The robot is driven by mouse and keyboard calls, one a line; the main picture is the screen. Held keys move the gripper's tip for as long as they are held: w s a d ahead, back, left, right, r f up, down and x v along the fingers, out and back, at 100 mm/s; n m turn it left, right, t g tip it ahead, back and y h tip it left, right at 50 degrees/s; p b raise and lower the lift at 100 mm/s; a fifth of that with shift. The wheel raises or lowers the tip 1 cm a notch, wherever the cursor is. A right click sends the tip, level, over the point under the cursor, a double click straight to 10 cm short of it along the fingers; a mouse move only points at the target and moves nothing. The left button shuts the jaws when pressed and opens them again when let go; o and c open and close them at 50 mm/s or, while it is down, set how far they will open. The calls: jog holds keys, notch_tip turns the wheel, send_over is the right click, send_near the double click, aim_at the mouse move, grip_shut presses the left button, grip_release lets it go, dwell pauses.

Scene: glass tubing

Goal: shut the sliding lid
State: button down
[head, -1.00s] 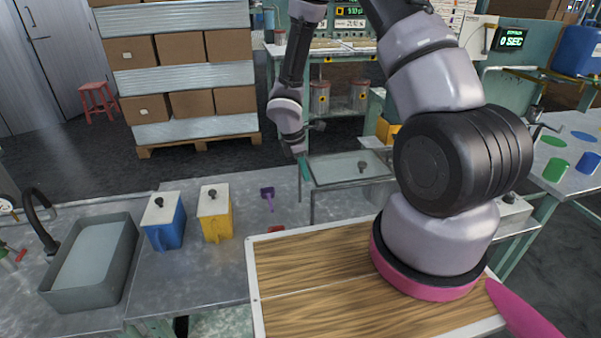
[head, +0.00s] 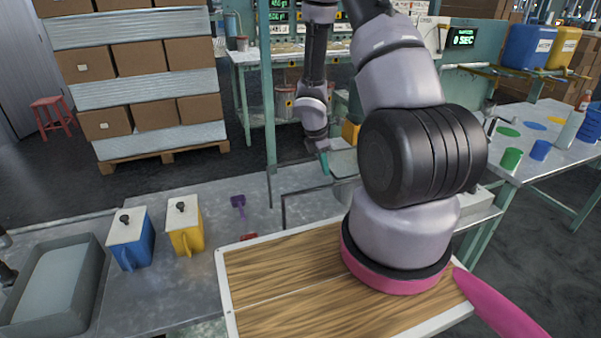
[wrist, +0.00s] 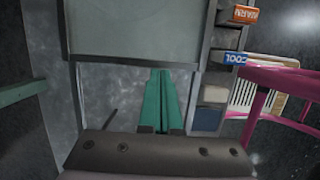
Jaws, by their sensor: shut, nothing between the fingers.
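The sliding lid looks like a pale, glassy panel in a grey frame (head: 343,162). In the head view my arm hides its right part. In the wrist view the panel (wrist: 140,30) fills the top middle, with its near edge running across the picture. My gripper (head: 325,172) has teal fingers pointing down beside the panel in the head view. In the wrist view the gripper (wrist: 162,72) is shut and empty, its tips close to the panel's near edge. I cannot tell whether they touch it. An open framed area lies on the near side of the panel.
Blocks labelled WARM (wrist: 245,14) and COOL (wrist: 236,58) stand right of the frame, near a magenta rail (wrist: 262,100). Blue (head: 130,240) and yellow (head: 185,226) jugs and a grey basin (head: 55,290) stand left. A wooden-topped board (head: 290,290) lies in front.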

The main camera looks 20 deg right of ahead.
aim_at(335, 170)
jog(key=d, duration=0.7)
jog(key=shift+d, duration=0.3)
jog(key=shift+a, duration=0.45)
jog(key=a, duration=0.3)
jog(key=shift+w+a, duration=0.1)
jog(key=shift+a, duration=0.1)
jog(key=v, duration=1)
